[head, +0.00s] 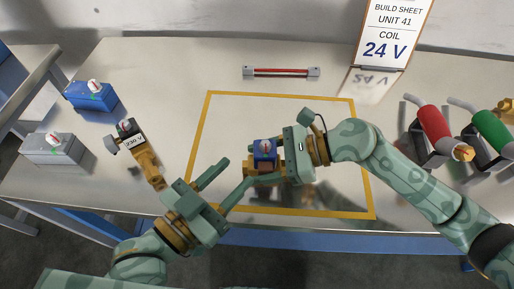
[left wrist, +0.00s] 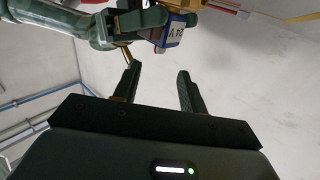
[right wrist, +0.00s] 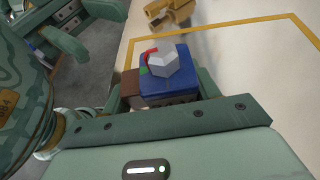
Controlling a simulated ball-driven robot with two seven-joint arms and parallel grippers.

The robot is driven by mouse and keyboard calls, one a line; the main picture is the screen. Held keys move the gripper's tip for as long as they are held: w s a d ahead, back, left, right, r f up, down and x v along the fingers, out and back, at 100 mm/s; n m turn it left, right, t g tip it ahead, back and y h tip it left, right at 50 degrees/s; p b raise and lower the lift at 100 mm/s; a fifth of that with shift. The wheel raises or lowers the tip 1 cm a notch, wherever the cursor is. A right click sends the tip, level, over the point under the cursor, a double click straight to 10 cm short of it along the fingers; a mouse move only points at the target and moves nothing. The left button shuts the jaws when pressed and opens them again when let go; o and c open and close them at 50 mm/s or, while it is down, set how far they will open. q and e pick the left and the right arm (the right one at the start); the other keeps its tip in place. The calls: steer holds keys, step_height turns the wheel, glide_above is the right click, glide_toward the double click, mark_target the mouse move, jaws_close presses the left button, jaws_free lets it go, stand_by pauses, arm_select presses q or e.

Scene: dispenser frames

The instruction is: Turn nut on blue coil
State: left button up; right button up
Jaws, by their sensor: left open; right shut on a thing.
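The blue coil (head: 264,160) is between the fingers of my right gripper (head: 267,164), over the yellow-framed area. In the left wrist view the coil (left wrist: 174,38) shows a white "24 V" label and appears raised. A pale nut (right wrist: 163,63) with a red mark sits on its top, next to a green mark, in the right wrist view. A brownish block (right wrist: 130,83) shows beside the coil. My left gripper (head: 237,171) is open and empty, left of and below the coil in the head view, fingers pointing toward it, apart from the nut.
A brass body (head: 148,164) with a black "230 V" coil (head: 130,135) lies left of the yellow frame (head: 203,115). Another blue unit (head: 91,96) and a grey one (head: 51,148) stand farther left.

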mark_target(261, 147)
arm_select(q)
steer(key=x, duration=0.7)
steer(key=shift+w+d, duration=0.25)
steer(key=shift+c, duration=0.3)
jaws_close()
